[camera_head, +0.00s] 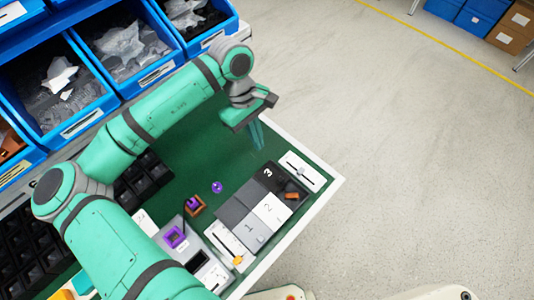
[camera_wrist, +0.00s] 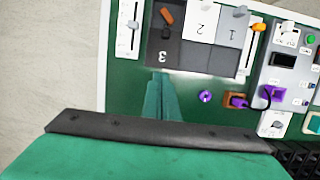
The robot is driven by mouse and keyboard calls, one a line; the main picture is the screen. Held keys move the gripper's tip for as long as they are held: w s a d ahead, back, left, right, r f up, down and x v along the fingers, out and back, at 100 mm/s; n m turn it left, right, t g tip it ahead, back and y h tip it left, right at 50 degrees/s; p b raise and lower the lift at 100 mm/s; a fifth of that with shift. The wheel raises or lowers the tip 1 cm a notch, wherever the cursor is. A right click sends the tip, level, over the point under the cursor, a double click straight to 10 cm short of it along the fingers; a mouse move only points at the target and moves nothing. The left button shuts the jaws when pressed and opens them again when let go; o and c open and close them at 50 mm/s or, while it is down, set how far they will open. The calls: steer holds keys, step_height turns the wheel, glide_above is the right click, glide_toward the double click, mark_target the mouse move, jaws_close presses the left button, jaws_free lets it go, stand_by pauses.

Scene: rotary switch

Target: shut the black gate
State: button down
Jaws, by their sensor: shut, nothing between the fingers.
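I cannot tell how far the black gate is open. My gripper (camera_head: 257,135) is above the green board, beyond panel 3 and apart from it. Its green fingers (camera_wrist: 160,97) are together and empty, pointing toward the panel's edge.
A white panel 2 (camera_head: 270,210) and a grey panel 1 (camera_head: 250,230) adjoin panel 3. White slider plates (camera_head: 302,171) stand on either side. A purple knob (camera_head: 217,187) is on the green board. Blue bins (camera_head: 125,45) stand at the upper left.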

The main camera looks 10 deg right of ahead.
glide_above(275, 178)
steer(key=w+a, duration=0.3)
steer(key=w, duration=0.1)
step_height(275, 178, down, 9)
steer(key=shift+a+r, duration=0.15)
steer(key=shift+s+d+f, duration=0.2)
steer(key=shift+s+d, duration=0.3)
steer(key=shift+s, duration=0.15)
steer(key=shift+s+d+f, duration=0.2)
steer(key=shift+s+d, duration=0.25)
steer(key=shift+s, duration=0.15)
steer(key=shift+s+d, duration=0.35)
steer(key=shift+s, duration=0.05)
steer(key=shift+w, duration=0.1)
